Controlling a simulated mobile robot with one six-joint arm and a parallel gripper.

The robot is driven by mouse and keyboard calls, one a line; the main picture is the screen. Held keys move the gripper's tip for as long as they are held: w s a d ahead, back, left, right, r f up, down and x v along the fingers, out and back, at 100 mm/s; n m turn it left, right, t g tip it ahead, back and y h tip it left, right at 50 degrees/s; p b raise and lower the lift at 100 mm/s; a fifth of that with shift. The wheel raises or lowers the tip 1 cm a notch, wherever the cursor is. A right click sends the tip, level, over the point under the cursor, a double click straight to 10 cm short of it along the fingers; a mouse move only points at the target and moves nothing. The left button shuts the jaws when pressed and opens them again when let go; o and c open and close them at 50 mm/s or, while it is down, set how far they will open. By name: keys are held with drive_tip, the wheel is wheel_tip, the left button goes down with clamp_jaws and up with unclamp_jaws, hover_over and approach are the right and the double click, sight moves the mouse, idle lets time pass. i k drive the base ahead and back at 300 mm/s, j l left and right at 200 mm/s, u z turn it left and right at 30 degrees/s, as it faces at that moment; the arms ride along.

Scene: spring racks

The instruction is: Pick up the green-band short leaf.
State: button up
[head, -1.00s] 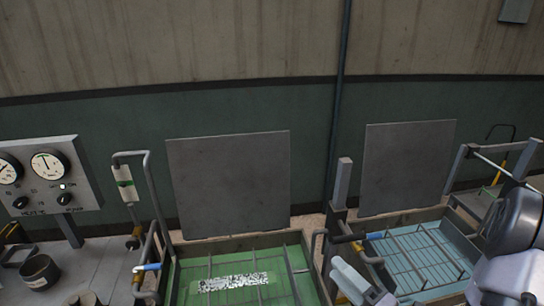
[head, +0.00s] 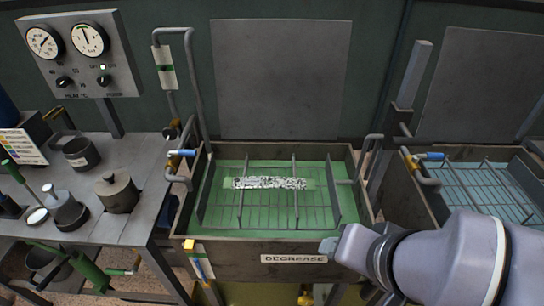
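I cannot make out a green-band short leaf in the head view. A pale speckled strip (head: 268,183) shows over the green bath of the tank labelled DEGREASE (head: 345,268); I cannot tell whether it is a reflection or an object. My arm reaches in from the lower right, and its grey end, which seems to be my gripper (head: 332,246), is over the tank's front right corner. Its fingers cannot be made out, and nothing is seen held in it.
A wire rack (head: 297,213) sits in the green bath. A second tank with blue liquid (head: 482,192) stands at right. At left, a bench (head: 128,160) holds a lidded pot (head: 117,192), cans and a gauge panel (head: 78,55). Bent pipes rise between bench and tank.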

sight(244, 182)
drive_tip(key=i+u, duration=0.15)
drive_tip(key=u, duration=0.25)
drive_tip(key=i+l+u, duration=0.1)
drive_tip(key=u, duration=0.35)
drive_tip(key=i+l+u, duration=0.15)
drive_tip(key=u, duration=0.25)
drive_tip(key=i+l+u, duration=0.15)
drive_tip(key=u, duration=0.25)
